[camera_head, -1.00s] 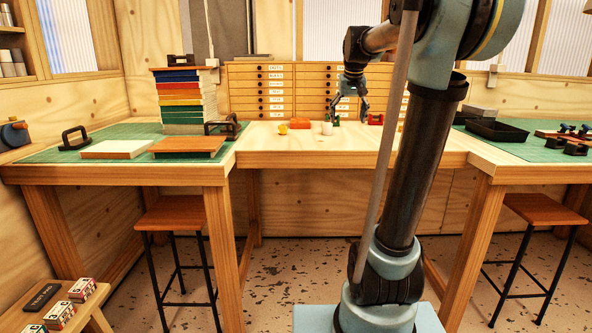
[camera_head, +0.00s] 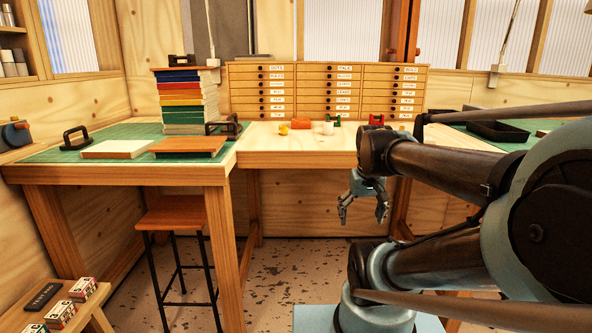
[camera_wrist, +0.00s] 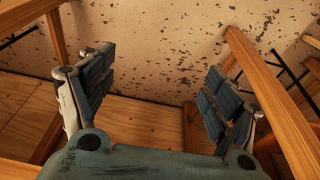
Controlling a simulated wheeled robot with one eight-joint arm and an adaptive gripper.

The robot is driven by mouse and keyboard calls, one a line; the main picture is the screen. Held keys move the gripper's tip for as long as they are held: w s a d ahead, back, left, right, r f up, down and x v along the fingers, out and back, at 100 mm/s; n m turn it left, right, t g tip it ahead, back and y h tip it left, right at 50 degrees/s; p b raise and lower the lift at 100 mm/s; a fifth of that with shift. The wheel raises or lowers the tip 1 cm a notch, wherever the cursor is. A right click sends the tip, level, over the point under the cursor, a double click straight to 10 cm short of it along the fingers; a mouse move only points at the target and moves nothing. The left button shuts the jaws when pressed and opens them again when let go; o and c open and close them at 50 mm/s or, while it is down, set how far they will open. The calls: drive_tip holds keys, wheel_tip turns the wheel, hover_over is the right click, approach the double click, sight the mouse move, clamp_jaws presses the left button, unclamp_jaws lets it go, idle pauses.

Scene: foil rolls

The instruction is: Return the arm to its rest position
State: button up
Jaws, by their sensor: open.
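My gripper (camera_head: 362,212) hangs fingers down in front of the middle table's front edge, below the level of its top. Its two fingers are spread apart with nothing between them. The wrist view also shows my gripper (camera_wrist: 155,95) open and empty, with the speckled floor and wooden table legs beyond it. My arm is folded at the right of the head view and hides part of the right side.
The middle table (camera_head: 262,152) carries a yellow item (camera_head: 284,130), an orange item (camera_head: 301,125), a pale cup-like item (camera_head: 328,128) and green and red holders. Drawers (camera_head: 326,90) stand behind. A stool (camera_head: 175,213) is at the left. Floor between the tables is partly clear.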

drive_tip(key=s+f, duration=0.5)
drive_tip(key=f, duration=0.1)
drive_tip(key=shift+f, duration=0.15)
idle(0.6)
